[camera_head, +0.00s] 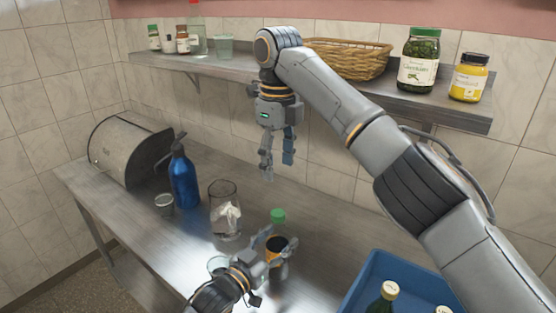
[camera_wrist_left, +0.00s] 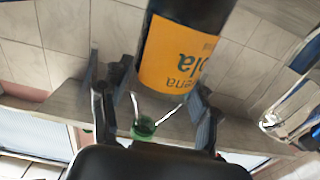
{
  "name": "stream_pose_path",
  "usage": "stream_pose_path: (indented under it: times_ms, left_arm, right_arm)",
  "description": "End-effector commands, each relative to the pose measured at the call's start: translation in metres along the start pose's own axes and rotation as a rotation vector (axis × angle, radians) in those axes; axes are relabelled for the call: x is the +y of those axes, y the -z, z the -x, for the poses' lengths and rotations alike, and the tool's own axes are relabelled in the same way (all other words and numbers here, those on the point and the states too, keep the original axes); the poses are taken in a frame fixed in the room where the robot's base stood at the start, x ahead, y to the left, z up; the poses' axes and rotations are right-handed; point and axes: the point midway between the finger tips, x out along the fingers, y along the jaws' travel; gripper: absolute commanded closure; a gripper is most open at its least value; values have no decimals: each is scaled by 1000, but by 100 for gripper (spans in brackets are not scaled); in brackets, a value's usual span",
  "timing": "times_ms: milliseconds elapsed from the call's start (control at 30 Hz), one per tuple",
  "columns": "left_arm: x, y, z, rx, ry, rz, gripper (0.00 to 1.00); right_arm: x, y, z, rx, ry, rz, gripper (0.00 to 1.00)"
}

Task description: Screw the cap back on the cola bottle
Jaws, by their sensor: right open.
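The cola bottle (camera_head: 279,262) stands on the steel counter, dark with an orange label; it fills the upper middle of the left wrist view (camera_wrist_left: 182,50), upside down there. A green cap (camera_head: 278,215) shows at its top, also in the left wrist view (camera_wrist_left: 143,127); whether it is threaded tight cannot be seen. My left gripper (camera_head: 276,243) has a finger on each side of the bottle at the label and appears shut on it. My right gripper (camera_head: 276,170) is open and empty, pointing down, above the cap and apart from it.
A glass jar (camera_head: 225,212), blue spray bottle (camera_head: 184,178) and small tin (camera_head: 164,203) stand left of the bottle. A blue crate (camera_head: 357,288) with bottles is at lower right. The shelf (camera_head: 215,66) behind holds a basket (camera_head: 350,60) and jars.

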Motion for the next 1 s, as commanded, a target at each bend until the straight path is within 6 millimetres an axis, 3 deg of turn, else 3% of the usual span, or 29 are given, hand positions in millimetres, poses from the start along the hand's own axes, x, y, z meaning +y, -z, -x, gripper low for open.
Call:
stream_pose_path:
  times_ms: [67,467,567,1000]
  left_arm:
    - [0,0,0,0,0,0,18]
    - [0,0,5,0,0,0,18]
    - [0,-1,17,-1,1,0,18]
    - [0,-2,104,-2,0,1,18]
  right_arm:
    - [0,0,0,0,0,0,44]
    - [0,0,0,0,0,0,44]
    - [0,0,0,0,0,0,44]
    - [0,0,0,0,0,0,44]
